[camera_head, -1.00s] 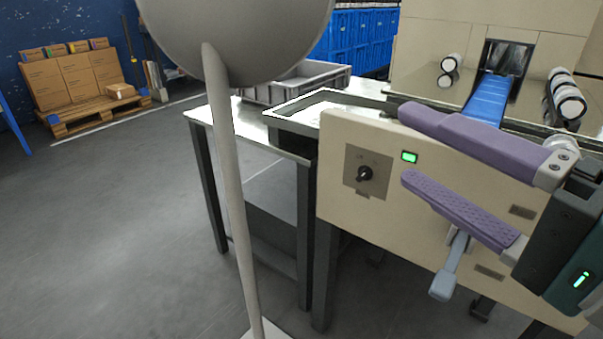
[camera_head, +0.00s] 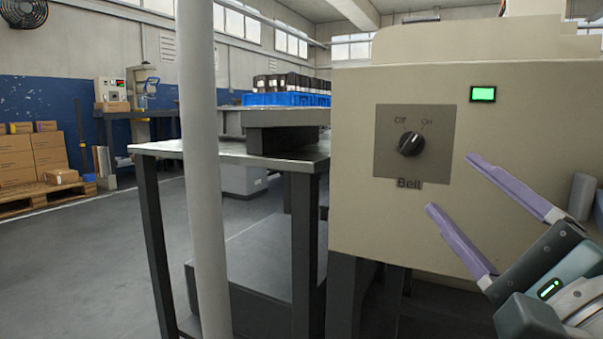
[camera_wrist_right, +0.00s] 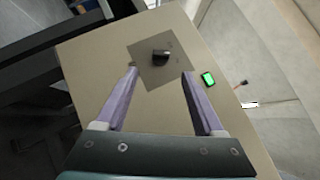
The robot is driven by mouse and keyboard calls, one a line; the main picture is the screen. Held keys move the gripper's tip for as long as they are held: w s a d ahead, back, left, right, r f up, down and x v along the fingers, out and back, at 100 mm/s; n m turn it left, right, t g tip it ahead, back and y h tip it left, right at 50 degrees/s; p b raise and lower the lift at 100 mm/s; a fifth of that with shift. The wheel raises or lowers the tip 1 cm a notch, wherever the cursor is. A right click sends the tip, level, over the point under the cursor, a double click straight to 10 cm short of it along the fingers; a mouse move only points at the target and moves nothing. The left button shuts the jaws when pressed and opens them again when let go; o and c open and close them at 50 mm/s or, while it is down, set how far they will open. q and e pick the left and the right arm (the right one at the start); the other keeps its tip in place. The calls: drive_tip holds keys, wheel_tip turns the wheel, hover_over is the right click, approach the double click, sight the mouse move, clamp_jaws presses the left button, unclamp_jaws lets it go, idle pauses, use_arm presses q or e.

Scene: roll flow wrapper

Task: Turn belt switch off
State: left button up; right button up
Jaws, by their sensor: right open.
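The belt switch (camera_head: 411,144) is a black rotary knob on a grey square plate (camera_head: 393,167) marked Off and On, with "Belt" below. Its pointer line leans up and to the right, toward On. The plate is on the beige front panel (camera_head: 350,220) of the machine. My right gripper (camera_head: 449,183) is open, with its two purple fingers to the right of the knob in the head view, apart from it. In the right wrist view the knob (camera_wrist_right: 161,56) lies ahead, between the finger directions and beyond the tips. My left gripper is not in view.
A lit green indicator (camera_head: 483,94) is on the panel, up and right of the knob. A dark-legged metal table (camera_head: 230,152) stands left of the machine. A pale vertical pole (camera_head: 205,180) crosses the head view. Boxes on a pallet (camera_head: 50,198) stand far left.

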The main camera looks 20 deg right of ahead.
sight(414, 148)
drive_tip(key=x, duration=0.9)
clamp_jaws()
idle(0.4)
